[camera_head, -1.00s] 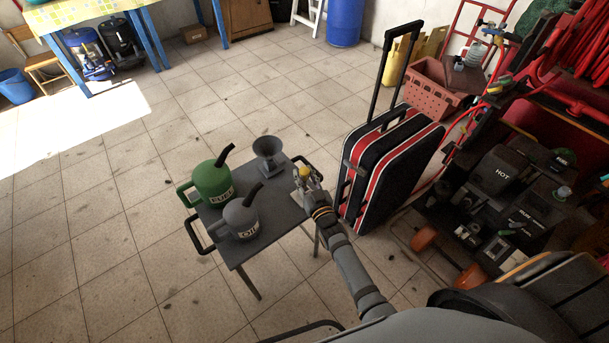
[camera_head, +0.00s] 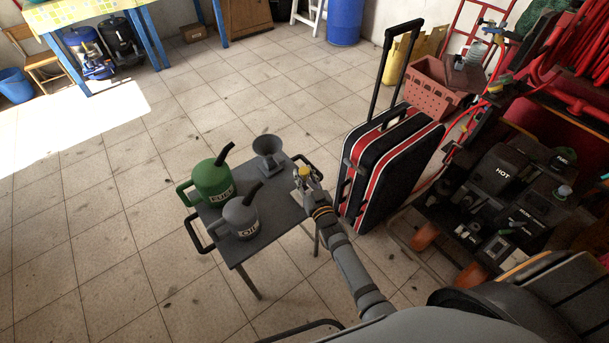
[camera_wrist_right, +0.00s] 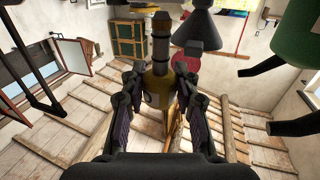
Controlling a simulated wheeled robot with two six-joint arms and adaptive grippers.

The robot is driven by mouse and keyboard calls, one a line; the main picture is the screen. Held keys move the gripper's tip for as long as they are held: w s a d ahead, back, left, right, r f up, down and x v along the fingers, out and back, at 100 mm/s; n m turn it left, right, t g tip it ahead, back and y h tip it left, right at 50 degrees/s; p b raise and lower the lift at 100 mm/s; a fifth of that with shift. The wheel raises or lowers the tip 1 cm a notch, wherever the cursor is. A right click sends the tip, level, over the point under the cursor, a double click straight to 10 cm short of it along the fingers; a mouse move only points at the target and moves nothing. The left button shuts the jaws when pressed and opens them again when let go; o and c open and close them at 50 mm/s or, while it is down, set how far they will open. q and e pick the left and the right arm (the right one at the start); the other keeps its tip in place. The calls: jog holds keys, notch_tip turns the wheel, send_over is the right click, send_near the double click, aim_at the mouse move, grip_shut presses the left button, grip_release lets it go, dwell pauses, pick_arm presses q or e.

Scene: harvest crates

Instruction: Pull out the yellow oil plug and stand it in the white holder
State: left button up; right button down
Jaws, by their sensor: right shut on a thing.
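The yellow oil plug (camera_head: 304,171) is held in my right gripper (camera_head: 306,181), above the right edge of the small dark table. In the right wrist view, the plug's yellow body (camera_wrist_right: 160,92) sits between the two fingers of the right gripper (camera_wrist_right: 160,100), with a grey stem pointing up in the picture. The fingers are shut on it. A small pale patch (camera_head: 296,194) shows beside the gripper at the table; I cannot tell whether it is the white holder. My left gripper is not in view.
The dark table (camera_head: 262,262) carries a green can (camera_head: 212,182), a grey oil can (camera_head: 240,217) and a grey funnel (camera_head: 268,150). A striped suitcase (camera_head: 385,170) stands close right of my gripper. An engine bay (camera_head: 490,215) is at the right. Open floor lies left.

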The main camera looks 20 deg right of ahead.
aim_at(305, 184)
jog(key=shift+f+b, duration=1.65)
jog(key=shift+f, duration=0.4)
jog(key=c, duration=0.9)
grip_release()
jog(key=shift+r, duration=0.1)
jog(key=s, duration=1.2)
jog(key=shift+d, duration=0.35)
